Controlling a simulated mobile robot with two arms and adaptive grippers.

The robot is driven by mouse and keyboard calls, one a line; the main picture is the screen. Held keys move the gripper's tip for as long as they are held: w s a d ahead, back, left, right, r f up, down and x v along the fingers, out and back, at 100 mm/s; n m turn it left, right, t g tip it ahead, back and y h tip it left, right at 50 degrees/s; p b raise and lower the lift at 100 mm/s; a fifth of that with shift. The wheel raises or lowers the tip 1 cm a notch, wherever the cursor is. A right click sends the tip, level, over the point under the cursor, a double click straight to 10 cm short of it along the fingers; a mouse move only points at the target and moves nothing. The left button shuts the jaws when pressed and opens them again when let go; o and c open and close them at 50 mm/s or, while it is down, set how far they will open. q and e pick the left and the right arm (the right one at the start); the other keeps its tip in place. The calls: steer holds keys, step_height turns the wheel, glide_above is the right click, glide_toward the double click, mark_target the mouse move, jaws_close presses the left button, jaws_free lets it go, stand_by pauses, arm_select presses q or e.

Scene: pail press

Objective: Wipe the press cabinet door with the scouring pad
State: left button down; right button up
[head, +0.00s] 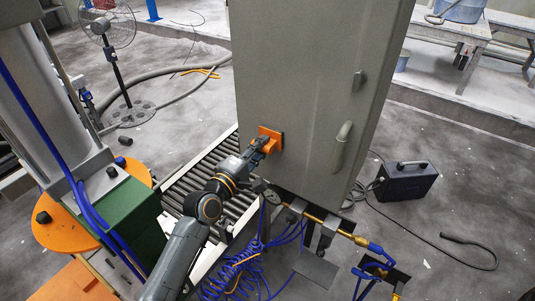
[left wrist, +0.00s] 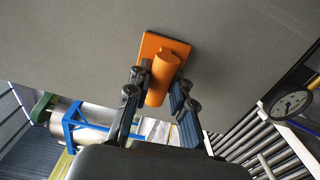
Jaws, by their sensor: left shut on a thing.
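The press cabinet door (head: 300,75) is a tall grey-green panel with a curved handle (head: 342,147) and a small latch. The scouring pad (head: 274,134) has an orange back and grip with a dark face edge. It is against the lower left part of the door, or very close to it. My left gripper (head: 261,146) is shut on the pad's grip. In the left wrist view, the fingers (left wrist: 158,82) close around the orange grip of the pad (left wrist: 163,42), which lies flat towards the grey door (left wrist: 80,45). The pad's working face is hidden.
A roller conveyor (head: 185,180) runs beside the cabinet. Blue coiled hoses (head: 235,275) and brass pipes hang below it. A black box (head: 407,180) with a cable stands on the floor at right. A green and orange machine base (head: 125,210) is at left.

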arm_select(q)
steer(key=shift+w+a+r, duration=0.1)
steer(key=shift+w+a, duration=0.1)
steer(key=shift+s, duration=0.1)
steer(key=shift+p+v, duration=0.95)
steer(key=shift+v, duration=1.85)
steer(key=v, duration=0.3)
steer(key=shift+p, duration=0.4)
